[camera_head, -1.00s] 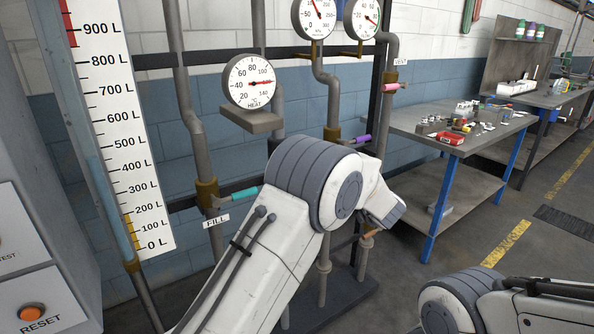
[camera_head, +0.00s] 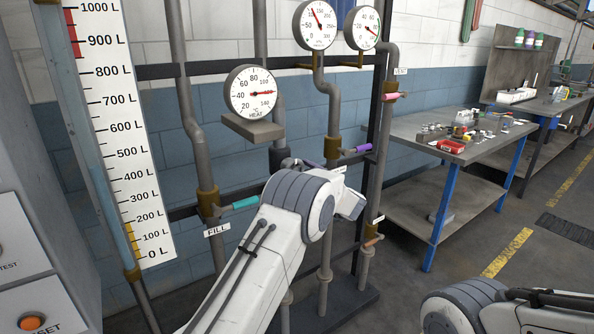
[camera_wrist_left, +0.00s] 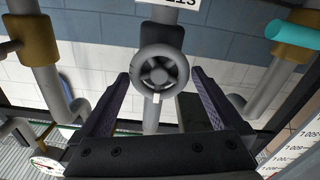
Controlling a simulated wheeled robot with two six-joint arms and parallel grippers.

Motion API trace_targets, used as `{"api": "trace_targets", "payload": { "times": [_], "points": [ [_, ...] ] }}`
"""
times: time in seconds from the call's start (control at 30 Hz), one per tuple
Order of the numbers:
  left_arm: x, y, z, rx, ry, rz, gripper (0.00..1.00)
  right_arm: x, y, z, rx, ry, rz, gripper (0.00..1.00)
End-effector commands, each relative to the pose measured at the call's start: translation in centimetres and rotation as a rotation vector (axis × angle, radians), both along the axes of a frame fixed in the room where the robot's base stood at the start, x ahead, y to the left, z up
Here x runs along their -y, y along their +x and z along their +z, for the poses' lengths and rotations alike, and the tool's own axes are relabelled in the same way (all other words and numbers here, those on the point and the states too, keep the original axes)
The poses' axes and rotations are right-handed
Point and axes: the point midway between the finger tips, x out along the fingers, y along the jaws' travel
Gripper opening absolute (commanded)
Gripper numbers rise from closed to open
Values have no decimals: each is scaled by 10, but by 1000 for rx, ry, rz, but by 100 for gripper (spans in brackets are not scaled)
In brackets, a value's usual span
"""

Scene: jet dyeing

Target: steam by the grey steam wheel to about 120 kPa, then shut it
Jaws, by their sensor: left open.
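The grey steam wheel (camera_wrist_left: 159,72) shows in the left wrist view, a round handwheel with dark spokes on a pipe. My left gripper (camera_wrist_left: 161,76) is open, with one finger on each side of the wheel. Whether the fingers touch it is unclear. In the head view my left arm hides most of that spot. A round gauge (camera_head: 315,24) at the top has its red needle pointing up and left; its exact reading is too small to tell. My right gripper is out of sight.
The HEAT gauge (camera_head: 252,92) stands left of the arm. A teal FILL lever (camera_head: 246,203), a purple lever (camera_head: 358,149) and a pink lever (camera_head: 391,96) sit on nearby pipes. A litre scale (camera_head: 118,130) is at left. A cluttered bench (camera_head: 405,130) stands at right.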

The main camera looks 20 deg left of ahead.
Motion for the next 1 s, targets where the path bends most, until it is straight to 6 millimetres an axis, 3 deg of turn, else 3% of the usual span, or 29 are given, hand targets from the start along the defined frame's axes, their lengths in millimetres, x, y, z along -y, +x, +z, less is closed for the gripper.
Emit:
{"api": "trace_targets", "payload": {
  "times": [0.23,0.27,0.4,0.43,0.73,1.0],
  "points": [
    [-1,1,0,0,0,-1,100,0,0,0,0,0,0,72],
    [-1,1,0,0,0,-1,96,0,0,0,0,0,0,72],
    [-1,1,0,0,0,-1,43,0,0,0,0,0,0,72],
    [-1,1,0,0,0,-1,34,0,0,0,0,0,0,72],
    [-1,1,-2,31,-24,-1,34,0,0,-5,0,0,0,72],
    [-1,0,-4,159,-123,-2,34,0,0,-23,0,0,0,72]
  ]
}}
